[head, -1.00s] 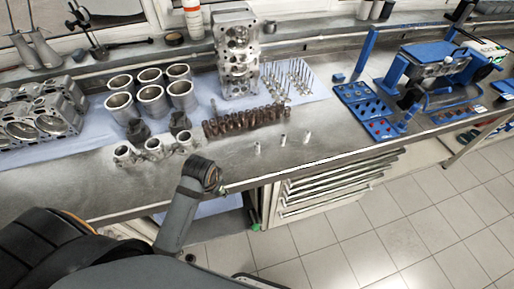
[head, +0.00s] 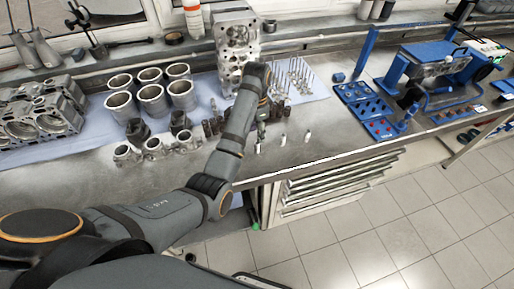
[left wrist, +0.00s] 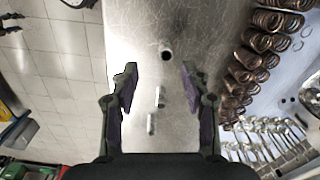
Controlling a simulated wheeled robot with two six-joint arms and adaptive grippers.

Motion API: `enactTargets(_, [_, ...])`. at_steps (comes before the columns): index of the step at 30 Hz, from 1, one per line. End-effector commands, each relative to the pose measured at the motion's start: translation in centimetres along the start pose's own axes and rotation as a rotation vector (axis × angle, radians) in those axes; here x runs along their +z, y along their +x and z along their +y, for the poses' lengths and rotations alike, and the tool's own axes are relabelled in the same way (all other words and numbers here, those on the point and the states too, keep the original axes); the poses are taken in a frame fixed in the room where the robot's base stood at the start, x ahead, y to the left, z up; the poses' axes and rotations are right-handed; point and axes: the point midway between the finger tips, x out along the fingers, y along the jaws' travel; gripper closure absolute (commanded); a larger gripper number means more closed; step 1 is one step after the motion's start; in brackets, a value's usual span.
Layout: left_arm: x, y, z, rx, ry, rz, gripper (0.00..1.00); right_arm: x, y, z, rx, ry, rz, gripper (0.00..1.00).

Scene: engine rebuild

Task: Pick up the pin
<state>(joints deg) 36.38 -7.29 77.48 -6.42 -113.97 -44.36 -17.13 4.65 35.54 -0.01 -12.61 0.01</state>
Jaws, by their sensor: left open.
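Three small silvery pins stand in a loose row on the bare metal bench: a left pin (head: 257,148), a middle pin (head: 283,140) and a right pin (head: 307,136). My left gripper (head: 261,132) is open and empty, above the bench close to the left pin. In the left wrist view the open fingers (left wrist: 162,75) frame the row. One hollow-ended pin (left wrist: 166,53) is just beyond the fingertips, and two others (left wrist: 160,97) (left wrist: 151,124) show between the fingers. No pin is touched. My right gripper is not in view.
Copper-coloured springs (left wrist: 252,55) and valves (left wrist: 265,140) lie beside the pins. Cylinder liners (head: 152,102), an engine block (head: 38,112) and an upright cylinder head (head: 236,50) stand behind or left. A blue tray (head: 366,110) is to the right. The bench front right of the pins is clear.

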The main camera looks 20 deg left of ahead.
Motion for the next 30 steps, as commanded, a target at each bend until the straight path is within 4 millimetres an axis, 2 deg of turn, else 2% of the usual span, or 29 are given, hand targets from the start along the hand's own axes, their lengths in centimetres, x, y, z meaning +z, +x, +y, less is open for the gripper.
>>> enactTargets(1, [0.1,1.1,0.1,0.004,-0.001,-0.004,0.53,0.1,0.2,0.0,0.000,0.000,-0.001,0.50])
enactTargets(6, [0.1,3.6,0.0,0.002,-0.001,-0.003,0.53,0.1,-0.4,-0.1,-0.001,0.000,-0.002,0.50])
enactTargets(14, [-0.1,4.9,-0.2,0.001,-0.002,-0.002,0.53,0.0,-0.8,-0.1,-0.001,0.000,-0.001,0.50])
enactTargets(18, [-0.5,7.0,-0.8,0.002,-0.002,-0.003,0.53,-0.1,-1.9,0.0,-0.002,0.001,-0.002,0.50])
enactTargets(22, [-0.5,9.0,-0.8,0.001,-0.003,-0.002,0.53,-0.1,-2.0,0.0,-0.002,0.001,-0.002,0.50])
enactTargets(30, [-0.6,9.7,-0.8,0.000,-0.003,0.001,0.53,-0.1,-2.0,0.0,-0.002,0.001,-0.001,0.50])
